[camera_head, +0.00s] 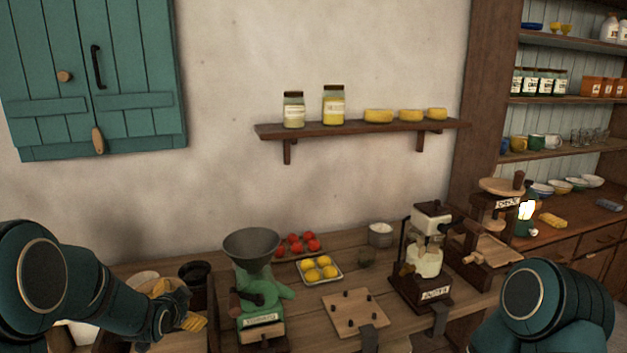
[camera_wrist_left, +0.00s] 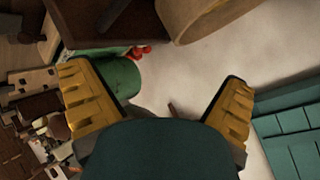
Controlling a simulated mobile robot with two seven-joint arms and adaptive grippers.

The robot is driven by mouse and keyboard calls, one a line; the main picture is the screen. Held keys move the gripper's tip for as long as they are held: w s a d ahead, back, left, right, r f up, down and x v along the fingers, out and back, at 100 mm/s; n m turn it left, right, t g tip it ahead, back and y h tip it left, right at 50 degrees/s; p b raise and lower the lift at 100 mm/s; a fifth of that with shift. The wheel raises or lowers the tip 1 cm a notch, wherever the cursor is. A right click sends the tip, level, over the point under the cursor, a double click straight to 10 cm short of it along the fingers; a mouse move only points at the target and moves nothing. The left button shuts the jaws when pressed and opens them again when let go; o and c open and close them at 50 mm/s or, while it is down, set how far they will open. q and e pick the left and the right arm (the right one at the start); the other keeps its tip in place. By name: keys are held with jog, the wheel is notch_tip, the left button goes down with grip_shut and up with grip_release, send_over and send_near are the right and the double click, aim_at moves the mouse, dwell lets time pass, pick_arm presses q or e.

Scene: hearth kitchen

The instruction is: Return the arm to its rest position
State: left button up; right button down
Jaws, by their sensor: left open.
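My left arm comes in from the left in the head view, and its gripper (camera_head: 180,305) is over the left end of the wooden counter (camera_head: 313,310). Its yellow fingers are apart. In the left wrist view the gripper (camera_wrist_left: 160,100) is open, with nothing held between its fingers. Part of my right arm (camera_head: 545,305) shows at the lower right, but its gripper is out of view.
A green grinder with a dark funnel (camera_head: 252,246) stands right of my left gripper, with a dark pot (camera_head: 195,272) close by. A tray of lemons (camera_head: 319,270), a pegged board (camera_head: 354,312) and a white-topped machine (camera_head: 430,258) stand farther right. A teal cupboard (camera_head: 140,70) hangs above.

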pick_arm(q)
jog(key=s+d+f+n+g+h, duration=0.15)
jog(key=s+d+f, duration=0.35)
jog(key=f, duration=0.5)
jog(key=s+d+f+n+g+h, duration=0.1)
jog(key=s+d+f, duration=0.3)
jog(key=s, duration=0.4)
jog(key=s+d+f+n+g+h, duration=0.1)
jog(key=s+d+f+n+g, duration=0.3)
jog(key=s+d, duration=0.3)
jog(key=s+d+f+n+g+h, duration=0.1)
jog(key=s+d+f+n+g, duration=0.2)
jog(key=s+d+f, duration=0.2)
jog(key=s, duration=0.3)
jog(key=shift+s+d, duration=0.15)
jog(key=shift+s, duration=0.15)
